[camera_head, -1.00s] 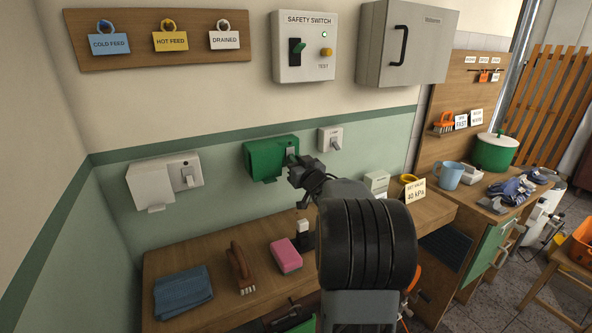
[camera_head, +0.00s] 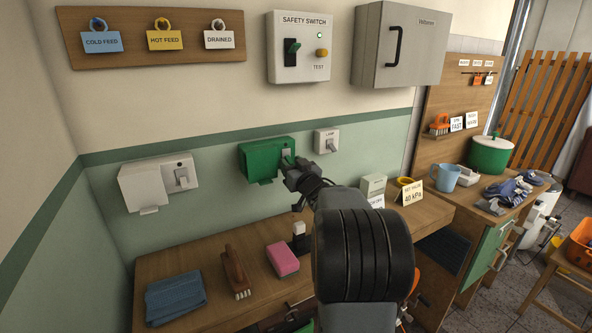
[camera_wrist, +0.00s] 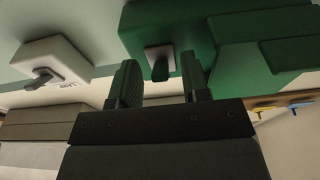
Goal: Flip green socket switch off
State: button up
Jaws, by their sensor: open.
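The green socket (camera_head: 258,160) is fixed to the wall below the dark green stripe. My gripper (camera_head: 289,166) is right at the socket's switch side. Gaps show on both sides of the lever, and nothing is gripped. In the head view the gripper partly hides the lever.
A white lamp switch (camera_head: 326,141) is close to the right of my gripper. A white socket (camera_head: 142,188) is to the left, and the safety switch box (camera_head: 300,75) is above. Below, the wooden counter (camera_head: 206,258) holds a blue cloth, a brush and a pink sponge (camera_head: 283,259).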

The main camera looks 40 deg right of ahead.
jog(key=v, duration=1.3)
jog(key=shift+s, duration=0.4)
jog(key=shift+f, duration=0.1)
jog(key=s+d+f+m+g+h, duration=0.2)
jog(key=d+f+m+g+h, duration=0.1)
jog(key=d+f+g+h, duration=0.25)
jog(key=s+a+f+m+g+y+p, duration=0.1)
jog(key=s+a+f+g+p, duration=0.25)
jog(key=g, duration=0.35)
jog(key=s+a+r+n+g+y+p, duration=0.1)
jog(key=s+a+r+n+y+p, duration=0.1)
jog(key=a, duration=0.7)
jog(key=s+a+r+n+g+y+p, duration=0.1)
jog(key=s+a+r+y+p, duration=0.1)
jog(key=a, duration=0.7)
jog(key=s+a+r+n+g+y+p, duration=0.1)
jog(key=s+a+r+n+y+p, duration=0.1)
jog(key=a+p, duration=0.4)
notch_tip(320, 180, up, 2)
jog(key=a+y, duration=0.1)
jog(key=a, duration=0.1)
jog(key=shift+a+r+n, duration=0.15)
jog(key=shift+a+n, duration=0.15)
jog(key=shift+a, duration=0.1)
